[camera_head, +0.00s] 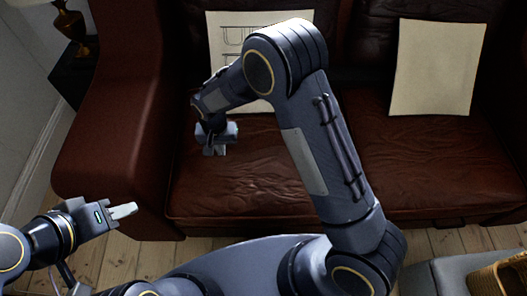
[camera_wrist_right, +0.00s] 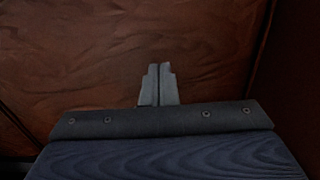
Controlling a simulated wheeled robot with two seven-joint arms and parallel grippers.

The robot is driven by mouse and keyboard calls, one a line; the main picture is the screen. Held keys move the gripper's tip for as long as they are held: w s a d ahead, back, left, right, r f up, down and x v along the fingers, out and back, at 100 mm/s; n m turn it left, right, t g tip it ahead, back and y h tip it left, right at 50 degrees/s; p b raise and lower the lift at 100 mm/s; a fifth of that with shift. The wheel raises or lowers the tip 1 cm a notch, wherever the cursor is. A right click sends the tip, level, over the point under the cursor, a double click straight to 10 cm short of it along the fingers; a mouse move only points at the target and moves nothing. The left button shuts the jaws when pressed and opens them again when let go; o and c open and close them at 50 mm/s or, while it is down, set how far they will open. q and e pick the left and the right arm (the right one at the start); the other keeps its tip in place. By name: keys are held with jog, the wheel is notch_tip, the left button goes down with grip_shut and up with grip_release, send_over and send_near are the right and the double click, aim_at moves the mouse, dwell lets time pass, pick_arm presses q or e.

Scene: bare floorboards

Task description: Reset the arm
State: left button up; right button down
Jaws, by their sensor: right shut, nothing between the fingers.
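My right arm reaches up and over the brown leather sofa (camera_head: 240,190). My right gripper (camera_head: 214,151) hangs in front of the seat, fingers pointing down. In the right wrist view its two fingers (camera_wrist_right: 159,85) are together with nothing between them, with brown leather behind. My left gripper (camera_head: 123,211) is at the lower left, pointing right, over the floor in front of the sofa's arm. Its fingers show as one pale shape, so I cannot tell whether they are apart.
Two pale cushions, one behind my right arm (camera_head: 224,40) and one at right (camera_head: 437,68), lean on the backrest. A lamp (camera_head: 70,24) stands on a dark side table (camera_head: 70,70). A woven basket (camera_head: 512,275) is at the lower right. Floorboards (camera_head: 120,258) show below.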

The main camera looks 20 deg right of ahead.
pick_arm(q)
jog(key=shift+r, duration=0.3)
pick_arm(e)
jog(key=shift+r, duration=0.4)
